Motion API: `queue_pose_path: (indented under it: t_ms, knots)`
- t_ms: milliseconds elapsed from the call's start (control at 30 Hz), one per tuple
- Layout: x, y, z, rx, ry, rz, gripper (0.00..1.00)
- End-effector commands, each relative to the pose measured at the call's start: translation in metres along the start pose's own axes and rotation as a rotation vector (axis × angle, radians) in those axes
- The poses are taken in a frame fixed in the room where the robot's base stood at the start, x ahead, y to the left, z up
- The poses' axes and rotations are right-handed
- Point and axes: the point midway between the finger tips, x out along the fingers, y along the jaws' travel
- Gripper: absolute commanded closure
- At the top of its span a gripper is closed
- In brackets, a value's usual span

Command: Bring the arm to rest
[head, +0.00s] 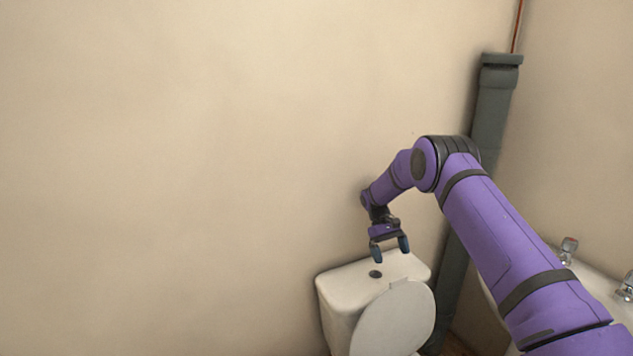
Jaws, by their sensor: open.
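My purple arm reaches in from the lower right of the head view and bends down at its far end. My gripper (390,250) points downward above the toilet cistern (338,283), with its two dark fingertips apart and nothing seen between them. A dark round button (375,274) sits on the cistern lid, just below and to the left of the fingertips. The fingers appear close above the lid; I cannot tell the exact gap.
The raised toilet lid (398,322) stands in front of the cistern. A grey vertical pipe (490,105) runs down the corner behind my arm. A white basin (596,284) with taps (568,250) is at the right. The space left of the cistern is clear before the beige wall.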

Motion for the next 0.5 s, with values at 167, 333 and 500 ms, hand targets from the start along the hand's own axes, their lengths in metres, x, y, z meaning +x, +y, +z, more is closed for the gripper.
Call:
queue_pose_path:
  t_ms: [167, 333, 500]
  knots:
    - [-0.051, -0.001, 0.046, 0.026, 0.085, 0.005, 0.00]
    - [-0.094, -0.005, 0.097, 0.053, 0.169, 0.009, 0.00]
    - [-0.129, -0.012, 0.151, 0.081, 0.254, 0.010, 0.00]
